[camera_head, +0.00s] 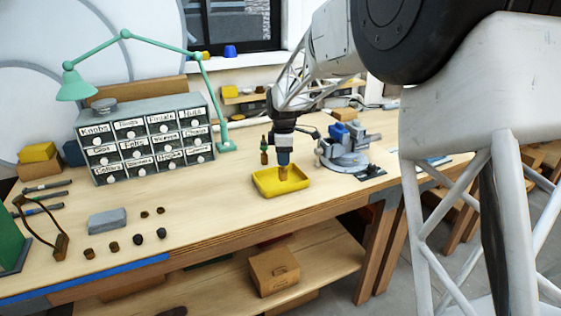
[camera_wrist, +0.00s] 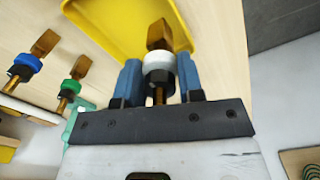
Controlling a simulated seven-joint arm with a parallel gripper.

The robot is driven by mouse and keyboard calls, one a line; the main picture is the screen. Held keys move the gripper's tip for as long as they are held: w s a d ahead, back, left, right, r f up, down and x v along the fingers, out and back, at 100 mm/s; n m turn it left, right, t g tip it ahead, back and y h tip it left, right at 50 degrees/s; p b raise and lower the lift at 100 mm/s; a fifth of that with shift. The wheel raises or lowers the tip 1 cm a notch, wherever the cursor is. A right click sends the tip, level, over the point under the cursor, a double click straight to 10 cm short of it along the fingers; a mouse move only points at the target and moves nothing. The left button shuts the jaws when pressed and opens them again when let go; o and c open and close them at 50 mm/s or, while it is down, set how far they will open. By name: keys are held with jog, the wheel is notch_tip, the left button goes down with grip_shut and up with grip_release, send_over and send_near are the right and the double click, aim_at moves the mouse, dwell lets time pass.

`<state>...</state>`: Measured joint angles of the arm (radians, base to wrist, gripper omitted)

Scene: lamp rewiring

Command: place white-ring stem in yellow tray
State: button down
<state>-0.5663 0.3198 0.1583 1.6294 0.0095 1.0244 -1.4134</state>
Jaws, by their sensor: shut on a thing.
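The white-ring stem (camera_wrist: 159,62) has a flat brown end, a white ring and a black part below it. My gripper (camera_wrist: 159,75) is shut on it, with one blue finger on each side of the ring. The yellow tray (camera_head: 291,189) is on the bench top, and its yellow surface also shows in the wrist view (camera_wrist: 108,26). In the head view my gripper (camera_head: 284,162) points down over the tray, with the brown end of the stem just below the fingers. I cannot tell whether the stem touches the tray floor.
A blue-ring stem (camera_wrist: 27,63) and a green-ring stem (camera_wrist: 70,87) stand beside the tray. A grey vise-like device (camera_head: 347,150) is to the tray's right. A labelled drawer cabinet (camera_head: 146,140) and green lamp (camera_head: 76,84) are left.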

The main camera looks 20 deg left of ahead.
jog(key=shift+w+a+f, duration=0.1)
jog(key=shift+w+a, duration=0.45)
jog(key=shift+w, duration=0.3)
jog(key=shift+w+a+f, duration=0.1)
jog(key=shift+w+a, duration=0.4)
jog(key=shift+w, duration=0.3)
jog(key=shift+f, duration=1.7)
jog(key=shift+f, duration=0.1)
jog(key=c, duration=0.8)
grip_release()
jog(key=shift+f, duration=0.1)
jog(key=shift+o, duration=0.2)
notch_tip(320, 180, up, 12)
jog(key=shift+d, duration=0.1)
